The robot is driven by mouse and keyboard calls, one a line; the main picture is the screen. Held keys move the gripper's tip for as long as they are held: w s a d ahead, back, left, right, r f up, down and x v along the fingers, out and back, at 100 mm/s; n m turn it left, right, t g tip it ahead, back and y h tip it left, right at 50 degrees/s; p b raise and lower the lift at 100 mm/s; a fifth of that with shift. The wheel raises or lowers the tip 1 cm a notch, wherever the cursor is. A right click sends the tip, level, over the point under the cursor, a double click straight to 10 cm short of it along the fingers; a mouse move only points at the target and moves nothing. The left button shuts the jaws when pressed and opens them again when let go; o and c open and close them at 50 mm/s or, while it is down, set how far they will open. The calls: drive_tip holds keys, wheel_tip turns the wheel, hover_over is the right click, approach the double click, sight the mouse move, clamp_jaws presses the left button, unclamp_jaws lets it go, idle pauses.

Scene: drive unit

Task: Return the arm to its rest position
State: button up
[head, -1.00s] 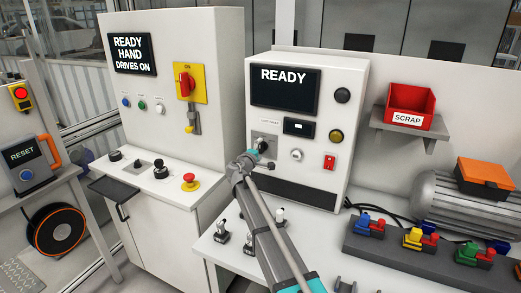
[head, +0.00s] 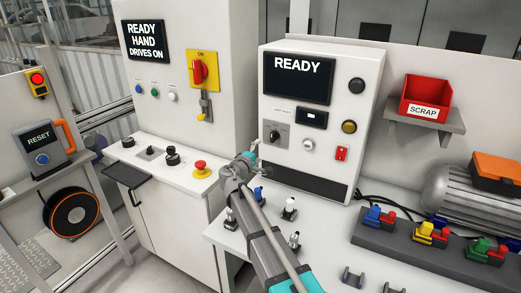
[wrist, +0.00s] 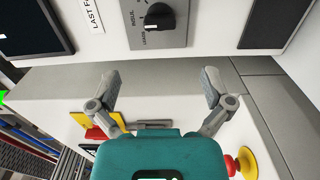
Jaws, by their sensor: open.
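My arm reaches from the bottom middle of the head view toward the white test unit (head: 318,150). Its end hides most of my gripper there. In the wrist view my gripper (wrist: 160,88) is open and empty, its two fingers spread apart. A black rotary knob (wrist: 159,17) on a grey plate lies beyond the fingertips, apart from them. The same knob (head: 275,134) shows uncovered in the head view. The unit's screen (head: 299,77) reads READY.
The control cabinet (head: 160,80) stands at the left, with a red emergency button (head: 201,169) on its ledge. Small upright fittings (head: 289,208) stand on the bench close to my arm. A connector rack (head: 400,236), motor (head: 462,200) and red scrap bin (head: 426,96) are at the right.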

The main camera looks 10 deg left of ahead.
idle(0.3)
